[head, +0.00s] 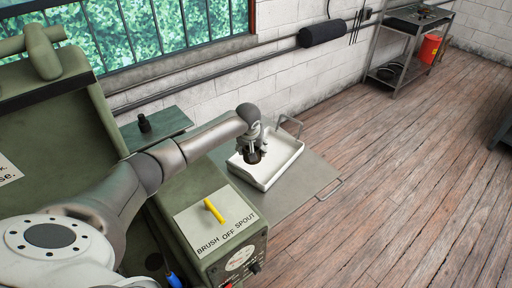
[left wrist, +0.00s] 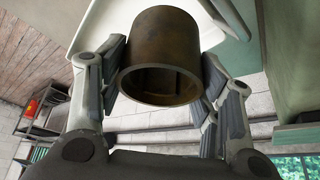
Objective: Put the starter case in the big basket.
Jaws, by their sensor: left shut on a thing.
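The starter case (left wrist: 160,50), a rusty brown hollow cylinder, sits between the two fingers of my left gripper (left wrist: 160,88) in the left wrist view, its open end facing the camera. In the head view my left gripper (head: 254,148) points down over a white tray (head: 284,168), shut on the case (head: 252,158), which shows as a small dark shape. I cannot tell whether the case touches the tray. I see nothing that I can surely call the big basket. My right gripper is not in view.
The tray stands on a grey metal surface (head: 312,187) with wire handles. A green machine box (head: 222,250) with a yellow stick (head: 214,211) is in front. A shelf rack (head: 398,52) with a red container (head: 430,48) stands far right. The wooden floor (head: 400,170) between is clear.

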